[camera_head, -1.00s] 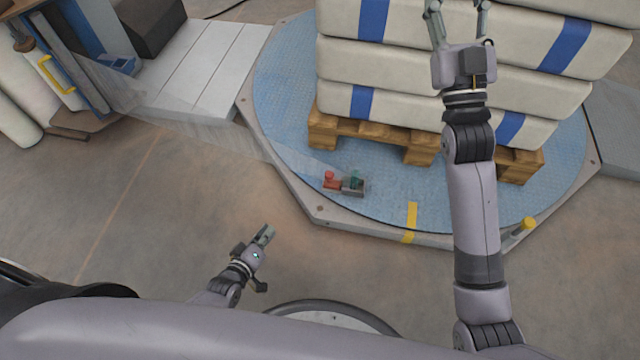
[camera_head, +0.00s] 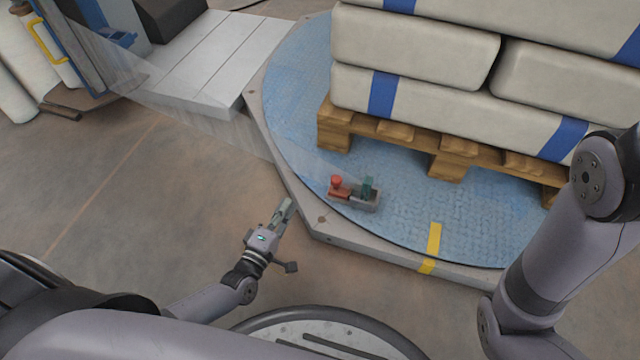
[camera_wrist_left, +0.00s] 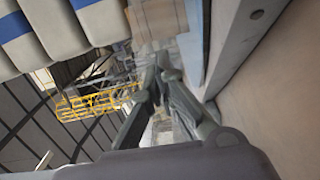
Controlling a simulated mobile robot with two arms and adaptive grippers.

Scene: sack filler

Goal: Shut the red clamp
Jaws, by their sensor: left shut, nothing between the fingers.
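The red clamp (camera_head: 338,188) sits near the front-left edge of the blue round turntable, joined to a small grey block with a green part. Whether its jaw is open or shut is too small to tell. A sheet of clear film runs from it to the upper left. My left gripper (camera_head: 286,208) is shut and empty, left of the clamp and apart from it, by the turntable's edge. Its fingers also show in the left wrist view (camera_wrist_left: 163,68). My right arm comes in at the right, but its gripper is out of view.
White sacks with blue bands (camera_head: 420,100) are stacked on a wooden pallet (camera_head: 390,128) on the turntable (camera_head: 290,110). A grey ramp (camera_head: 205,65) adjoins it at the upper left. A yellow mark (camera_head: 434,240) lies at the front edge.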

